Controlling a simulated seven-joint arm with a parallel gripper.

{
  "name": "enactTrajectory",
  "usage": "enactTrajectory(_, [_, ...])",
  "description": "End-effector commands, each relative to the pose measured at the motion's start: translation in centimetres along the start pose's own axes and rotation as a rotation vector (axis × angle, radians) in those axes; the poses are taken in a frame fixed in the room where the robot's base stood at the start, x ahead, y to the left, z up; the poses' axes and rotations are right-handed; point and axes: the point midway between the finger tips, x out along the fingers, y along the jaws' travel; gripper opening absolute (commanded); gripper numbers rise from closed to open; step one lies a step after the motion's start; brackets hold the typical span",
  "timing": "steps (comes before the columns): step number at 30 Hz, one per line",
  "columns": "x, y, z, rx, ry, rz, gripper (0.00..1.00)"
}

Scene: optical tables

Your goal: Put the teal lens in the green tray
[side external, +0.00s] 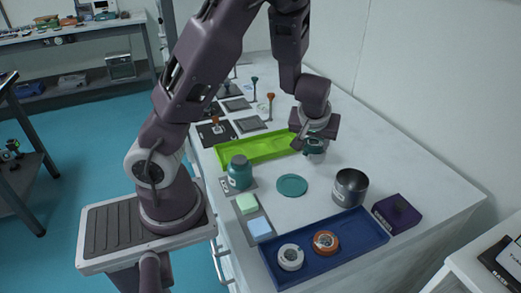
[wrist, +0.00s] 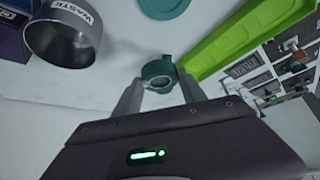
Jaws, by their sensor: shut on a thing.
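The teal lens (wrist: 157,72) is a small round teal mount with clear glass, held between the fingertips of my gripper (wrist: 160,90) in the wrist view. In the side view my gripper (side external: 315,138) points down near the right end of the green tray, with the teal lens (side external: 314,147) below it. The lens is beside the tray, not over it; its exact height above the table is hard to tell. The bright green tray (side external: 262,148) is long, shallow and empty where visible; it also shows at the upper right of the wrist view (wrist: 235,40).
A flat teal disc (side external: 291,185), a teal jar (side external: 239,172), a metal waste bin (side external: 350,187) and a purple box (side external: 397,214) stand nearby. A blue tray (side external: 340,252) holds two round parts. Optical posts and dark plates (side external: 216,132) lie behind the green tray.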

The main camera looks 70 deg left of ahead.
Motion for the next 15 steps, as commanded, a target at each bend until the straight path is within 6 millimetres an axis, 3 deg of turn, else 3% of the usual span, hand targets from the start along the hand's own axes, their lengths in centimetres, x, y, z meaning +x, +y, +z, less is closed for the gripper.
enactTrajectory(5, [0.8, -8.3, -0.7, -0.292, 0.003, -0.193, 0.0])
enactTrajectory(9, [-0.1, -16.1, -1.3, -0.558, 0.001, -0.355, 0.0])
enactTrajectory(12, [-1.0, -20.0, -1.5, -0.682, -0.001, -0.432, 0.0])
enactTrajectory(15, [-1.6, -22.1, -1.6, -0.749, 0.0, -0.475, 0.0])
